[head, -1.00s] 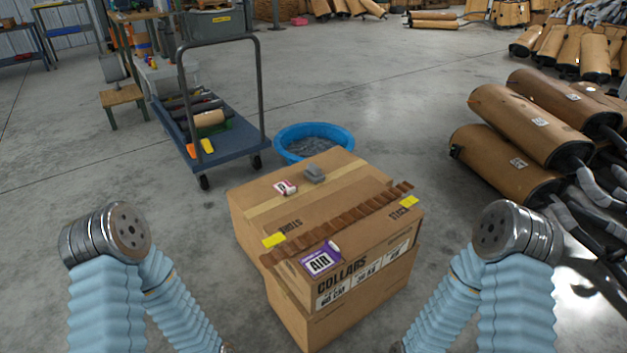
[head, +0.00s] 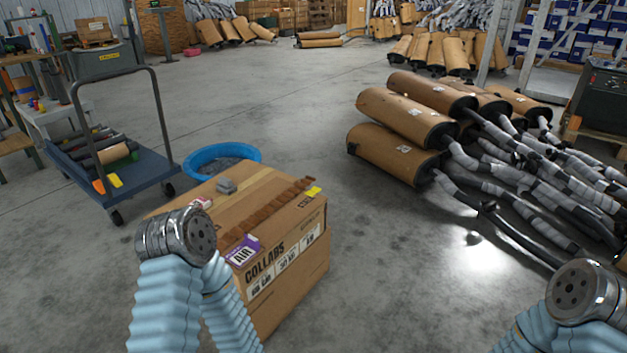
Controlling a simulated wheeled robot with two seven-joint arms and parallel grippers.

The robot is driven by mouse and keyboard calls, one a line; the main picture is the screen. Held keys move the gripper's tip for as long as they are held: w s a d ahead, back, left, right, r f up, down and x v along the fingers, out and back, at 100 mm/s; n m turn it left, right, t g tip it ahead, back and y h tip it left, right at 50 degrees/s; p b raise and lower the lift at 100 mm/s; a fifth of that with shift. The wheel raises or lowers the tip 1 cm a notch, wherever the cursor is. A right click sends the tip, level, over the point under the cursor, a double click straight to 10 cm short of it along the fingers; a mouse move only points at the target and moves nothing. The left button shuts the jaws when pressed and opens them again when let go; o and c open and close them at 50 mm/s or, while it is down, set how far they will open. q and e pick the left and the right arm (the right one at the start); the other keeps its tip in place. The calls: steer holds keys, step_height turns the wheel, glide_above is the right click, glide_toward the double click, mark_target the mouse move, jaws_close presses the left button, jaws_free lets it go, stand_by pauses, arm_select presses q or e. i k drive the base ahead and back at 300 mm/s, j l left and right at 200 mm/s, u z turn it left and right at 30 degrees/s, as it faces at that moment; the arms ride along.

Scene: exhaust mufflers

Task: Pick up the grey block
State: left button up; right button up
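The grey block (head: 226,185) lies on top of the cardboard box (head: 290,225), near its far left part. It is small and dull grey. A red and white item (head: 202,202) lies just in front of it. My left arm's rounded grey end stands in front of the box and hides part of its left side. My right arm's end is at the lower right, far from the box. No fingers of either gripper show, and nothing is seen touching the block.
A blue basin (head: 222,156) stands behind the box. A blue cart (head: 120,170) is at the left. Brown mufflers (head: 405,120) with grey pipes (head: 540,190) lie at the right. Bare floor (head: 395,265) lies between box and pipes. A brown strip and a purple label (head: 243,251) are on the box.

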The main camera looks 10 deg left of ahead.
mark_target(225, 185)
steer(key=j+z, duration=0.9)
steer(key=j, duration=0.15)
steer(key=k+j+z, duration=0.1)
steer(key=j+z, duration=0.4)
